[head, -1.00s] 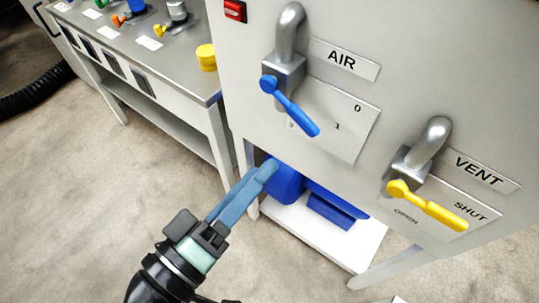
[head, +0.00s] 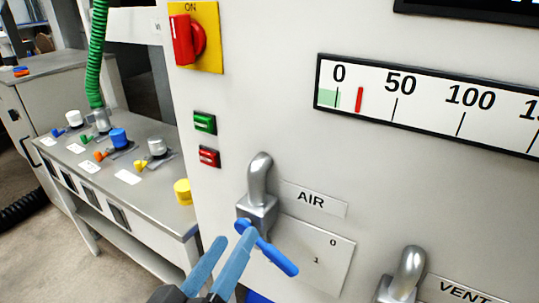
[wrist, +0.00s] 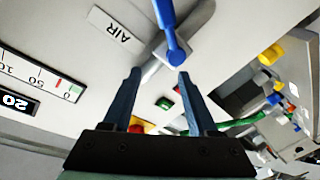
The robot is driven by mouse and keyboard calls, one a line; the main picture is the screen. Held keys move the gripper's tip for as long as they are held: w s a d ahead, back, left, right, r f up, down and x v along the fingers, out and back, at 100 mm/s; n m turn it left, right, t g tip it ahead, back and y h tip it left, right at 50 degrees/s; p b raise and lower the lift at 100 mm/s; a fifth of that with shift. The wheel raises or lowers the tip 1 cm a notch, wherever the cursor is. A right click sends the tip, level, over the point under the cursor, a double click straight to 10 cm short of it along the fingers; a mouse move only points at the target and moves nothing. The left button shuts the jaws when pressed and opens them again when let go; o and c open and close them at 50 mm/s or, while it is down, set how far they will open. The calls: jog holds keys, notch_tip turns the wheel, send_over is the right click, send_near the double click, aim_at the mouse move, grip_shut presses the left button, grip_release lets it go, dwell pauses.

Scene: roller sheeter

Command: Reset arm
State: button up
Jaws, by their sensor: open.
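My gripper (head: 235,242) is at the bottom of the head view, with its two blue fingers apart and nothing seen between them. In the wrist view my gripper (wrist: 159,75) also shows open. The blue AIR lever (head: 268,251) is just beside the right fingertip and overlaps it in the head view; I cannot tell if they touch.
The white machine panel (head: 270,110) stands close in front. It carries a gauge (head: 430,100), a red switch on a yellow plate (head: 185,40), green (head: 204,123) and red (head: 209,156) buttons, and the VENT pipe (head: 408,270). A bench with valves (head: 120,170) stands left.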

jog(key=w+d+r+m+t+y, duration=0.1)
jog(key=w+r+m+t+y, duration=0.2)
jog(key=r, duration=0.8)
jog(key=s+d+r+t+y+p, duration=0.1)
jog(key=s+r+t+p, duration=0.3)
jog(key=r, duration=0.8)
jog(key=d+r+t+y+p, duration=0.15)
jog(key=r+p, duration=0.45)
jog(key=r, duration=0.6)
jog(key=s+d+r+t+y+p, duration=0.15)
jog(key=r+p, duration=0.35)
jog(key=r, duration=0.8)
notch_tip(320, 180, down, 48)
jog(key=h+b, duration=0.1)
jog(key=b, duration=4.6)
jog(key=shift+f+m+t+b, duration=0.15)
jog(key=shift+m+t+b, duration=0.15)
jog(key=shift+b, duration=0.1)
jog(key=shift+s+a, duration=0.1)
